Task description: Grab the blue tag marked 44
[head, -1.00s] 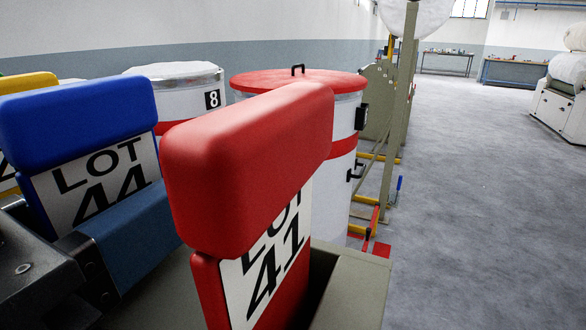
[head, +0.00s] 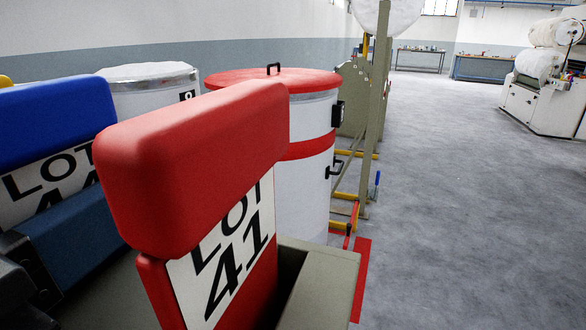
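The blue tag (head: 57,118) stands upright at the left, cut off by the picture's left edge. Its white label (head: 45,183) reads LOT, with the number below mostly hidden. My gripper (head: 70,228), dark metal with a blue-grey finger pad, is at the lower left in front of the tag's lower part. The pad covers most of the number. The other finger is not clearly visible, so I cannot tell whether it touches or grips the tag. A red tag (head: 195,165) marked LOT 41 stands nearer, to the right of the blue one.
The red tag sits in a grey-green holder (head: 325,290). Behind are a white drum (head: 150,95) and a white drum with a red lid (head: 275,80). A green-grey frame (head: 375,110) stands beyond. The grey floor (head: 450,200) at the right is open, with machinery (head: 545,95) farther back.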

